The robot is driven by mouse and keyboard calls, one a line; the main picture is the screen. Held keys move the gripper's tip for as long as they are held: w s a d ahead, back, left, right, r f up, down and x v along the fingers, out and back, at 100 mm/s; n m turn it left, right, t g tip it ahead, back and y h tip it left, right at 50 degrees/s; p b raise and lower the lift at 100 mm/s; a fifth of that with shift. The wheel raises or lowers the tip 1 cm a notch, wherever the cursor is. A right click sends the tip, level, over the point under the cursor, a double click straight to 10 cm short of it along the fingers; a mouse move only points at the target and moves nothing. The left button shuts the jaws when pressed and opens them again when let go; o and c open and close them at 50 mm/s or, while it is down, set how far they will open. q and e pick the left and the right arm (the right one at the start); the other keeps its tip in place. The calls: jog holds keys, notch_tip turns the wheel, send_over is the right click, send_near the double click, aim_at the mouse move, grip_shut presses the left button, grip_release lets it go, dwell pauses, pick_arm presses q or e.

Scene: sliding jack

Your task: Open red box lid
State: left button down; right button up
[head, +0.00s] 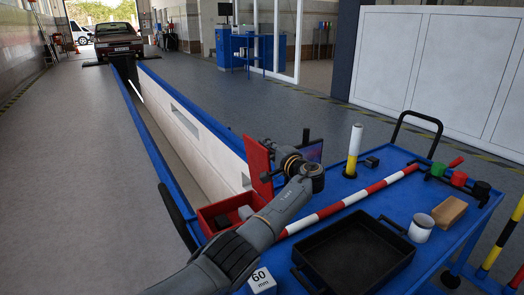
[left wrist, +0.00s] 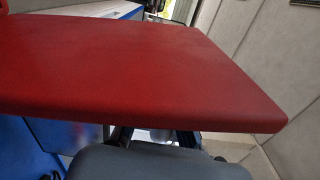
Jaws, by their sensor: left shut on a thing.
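The red box (head: 218,214) stands at the left end of the blue cart, with grey and dark pieces inside. Its red lid (head: 257,163) stands roughly upright above the box's back right side. My left gripper (head: 268,174) is at the lid's right edge, shut on it. The arm crosses in front of the box and hides part of it. In the left wrist view the lid (left wrist: 150,70) spans most of the picture and hides the fingertips. My right gripper is in neither view.
The blue cart (head: 440,235) holds a black tray (head: 355,252), a red-and-white bar (head: 345,203), a yellow-and-white cylinder (head: 354,150), a white can (head: 421,228), a tan block (head: 449,212) and a white "60 mm" block (head: 262,283). A long pit lies to the left.

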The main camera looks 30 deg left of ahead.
pick_arm(q)
jog(key=shift+w+d, duration=0.1)
jog(key=shift+w, duration=0.15)
jog(key=c, duration=1.4)
grip_release()
jog(key=shift+o, duration=0.2)
jog(key=v, duration=1.2)
